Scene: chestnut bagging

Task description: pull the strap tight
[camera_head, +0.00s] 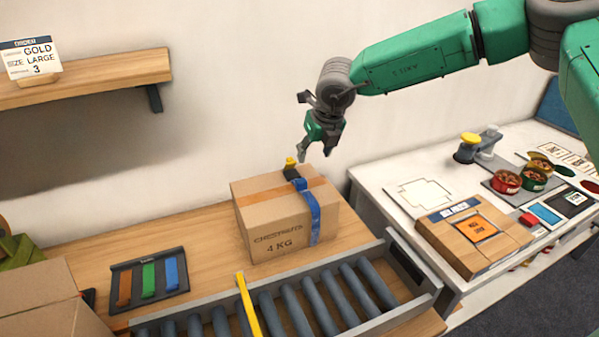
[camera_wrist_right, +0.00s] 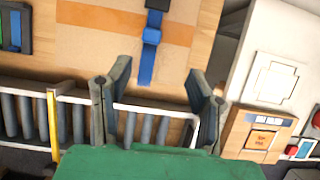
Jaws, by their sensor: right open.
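A blue strap (camera_head: 306,202) runs over the top and down the front of a closed cardboard box (camera_head: 268,212) marked "4 KG". A dark buckle with a yellow part (camera_head: 290,169) sits on the strap at the top of the box. My right gripper (camera_head: 314,157) is open and empty, above and behind the box's right side, apart from the strap. In the right wrist view the two fingers (camera_wrist_right: 157,108) are spread, and the strap (camera_wrist_right: 148,55) lies beyond them, between their directions. My left gripper is not in view.
A roller conveyor (camera_head: 290,300) with a yellow bar (camera_head: 248,305) lies in front of the box. A rack of coloured straps (camera_head: 150,280) is at left. A white table (camera_head: 380,190) at right holds a flat carton (camera_head: 472,238) and several bowls. A shelf (camera_head: 100,78) juts from the wall.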

